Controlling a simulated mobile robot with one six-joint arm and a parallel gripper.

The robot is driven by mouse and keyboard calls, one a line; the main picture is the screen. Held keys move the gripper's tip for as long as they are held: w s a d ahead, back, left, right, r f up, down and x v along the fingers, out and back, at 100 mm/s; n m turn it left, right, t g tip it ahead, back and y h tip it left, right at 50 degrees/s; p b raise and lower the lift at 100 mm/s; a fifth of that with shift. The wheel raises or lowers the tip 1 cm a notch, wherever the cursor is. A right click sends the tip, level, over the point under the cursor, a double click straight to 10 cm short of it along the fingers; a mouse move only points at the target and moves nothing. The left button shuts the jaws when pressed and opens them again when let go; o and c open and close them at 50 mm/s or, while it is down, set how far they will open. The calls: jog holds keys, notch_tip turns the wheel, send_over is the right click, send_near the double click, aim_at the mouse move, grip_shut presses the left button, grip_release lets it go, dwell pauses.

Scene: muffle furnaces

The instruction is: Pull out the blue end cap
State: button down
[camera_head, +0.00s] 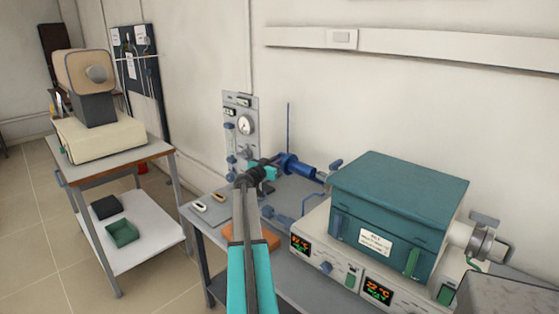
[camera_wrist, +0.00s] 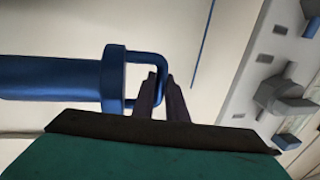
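The blue end cap (camera_wrist: 113,78) has a square loop handle and sits on the end of a blue tube (camera_wrist: 50,78) in the wrist view. In the head view the cap (camera_head: 286,162) is at the near-left end of the tube (camera_head: 303,168), left of the teal furnace. My gripper (camera_wrist: 162,85) is at the handle, with its two dark fingers close on either side of the handle's outer bar. It looks shut on the handle, with little or no gap at the tips. In the head view my gripper (camera_head: 270,168) is just left of the cap; the fingertips are small there.
The teal furnace (camera_head: 395,205) stands right of the tube on a bench with displays. A gauge panel (camera_head: 241,130) is on the wall behind my gripper. An orange block (camera_head: 262,238) lies on the bench. A cart (camera_head: 165,150) stands at left; floor between is clear.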

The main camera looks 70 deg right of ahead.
jog(key=shift+w, duration=0.15)
jog(key=w+b, duration=0.2)
jog(key=w+d+b, duration=0.1)
jog(key=w+b, duration=0.1)
jog(key=shift+d, duration=0.2)
dwell(0.3)
jog(key=c, duration=2.1)
grip_release()
jog(key=shift+a+b, duration=0.2)
jog(key=shift+b, duration=0.1)
